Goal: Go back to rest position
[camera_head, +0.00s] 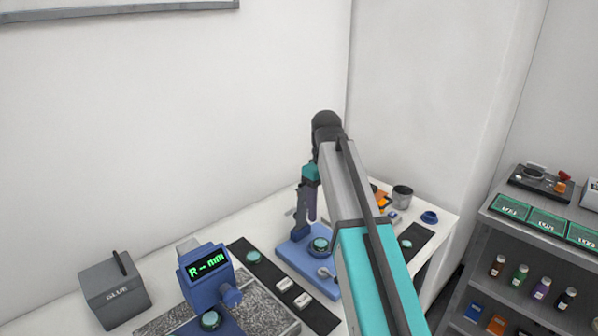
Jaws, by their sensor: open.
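My arm rises from the bottom right, bends at a dark joint and comes down on the far side. My gripper (306,212) is small at its lower end, over the blue stand (296,256) on the bench. It is open; its fingers are hard to make out, and I see nothing held. Whether it touches the stand I cannot tell. A round teal-topped piece (320,246) sits on the stand. My upper arm hides part of the bench.
A blue gauge with a green display (204,266) stands on a speckled slab at the left, beside a grey glue box (114,290). Two small white blocks lie on a dark mat (258,268). A grey cup (402,196) is at the back. A shelf unit (540,240) stands right.

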